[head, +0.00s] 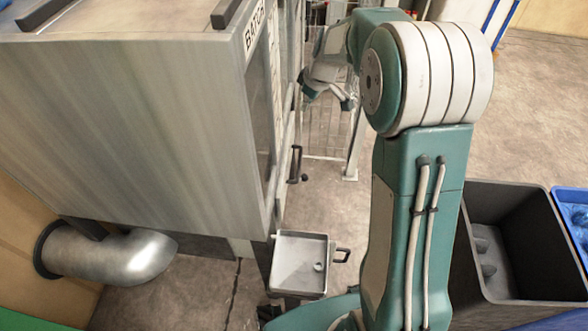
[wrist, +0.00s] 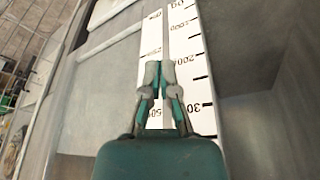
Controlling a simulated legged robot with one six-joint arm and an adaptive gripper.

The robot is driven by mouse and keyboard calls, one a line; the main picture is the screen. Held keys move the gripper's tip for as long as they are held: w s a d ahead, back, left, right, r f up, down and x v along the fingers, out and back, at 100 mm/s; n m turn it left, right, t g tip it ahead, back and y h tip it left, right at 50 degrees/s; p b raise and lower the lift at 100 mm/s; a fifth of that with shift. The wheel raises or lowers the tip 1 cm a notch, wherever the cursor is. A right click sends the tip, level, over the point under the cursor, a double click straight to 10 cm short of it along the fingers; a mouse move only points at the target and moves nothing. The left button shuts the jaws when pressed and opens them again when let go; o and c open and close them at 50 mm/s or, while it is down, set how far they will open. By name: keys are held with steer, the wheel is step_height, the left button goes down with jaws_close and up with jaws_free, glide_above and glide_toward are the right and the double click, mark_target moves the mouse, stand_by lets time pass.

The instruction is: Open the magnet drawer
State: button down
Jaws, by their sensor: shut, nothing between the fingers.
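A shallow square metal drawer (head: 290,285) with a black handle (head: 342,255) sticks out at the low front of the machine in the head view. It stands pulled out, with a small pale round thing inside. I cannot tell for sure that it is the magnet drawer. My gripper (head: 345,103) is above and beyond it, beside the machine's front, apart from the drawer. In the wrist view my gripper (wrist: 160,68) is shut and empty, in front of a white numbered scale (wrist: 190,62). The drawer is not clearly seen in the wrist view.
The large metal machine (head: 130,120) marked with partly hidden lettering fills the left. Another black handle (head: 296,165) is on its front. A dark bin (head: 510,230) and a blue crate (head: 574,215) stand right of my arm. Open floor (head: 325,190) lies before the machine.

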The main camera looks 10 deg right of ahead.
steer(key=w+f+n, duration=0.2)
steer(key=w+f, duration=0.1)
steer(key=f, duration=1)
steer(key=w+a+f+n+g+y, duration=0.1)
steer(key=w+f, duration=0.3)
steer(key=f, duration=1)
steer(key=w+f+n, duration=0.2)
steer(key=w+f, duration=0.1)
steer(key=f, duration=1.1)
steer(key=shift+w+a+n+g, duration=0.2)
steer(key=shift+a+n+g, duration=0.05)
steer(key=shift+n+g, duration=0.05)
steer(key=shift+d, duration=0.1)
steer(key=s+d, duration=0.3)
steer(key=d, duration=0.8)
steer(key=s+d, duration=0.4)
steer(key=d, duration=0.7)
steer(key=s+d, duration=0.3)
steer(key=d, duration=0.7)
steer(key=shift+s+d, duration=0.35)
steer(key=shift+d, duration=0.05)
steer(key=v, duration=1.1)
steer(key=shift+d+r, duration=0.25)
steer(key=shift+d, duration=0.15)
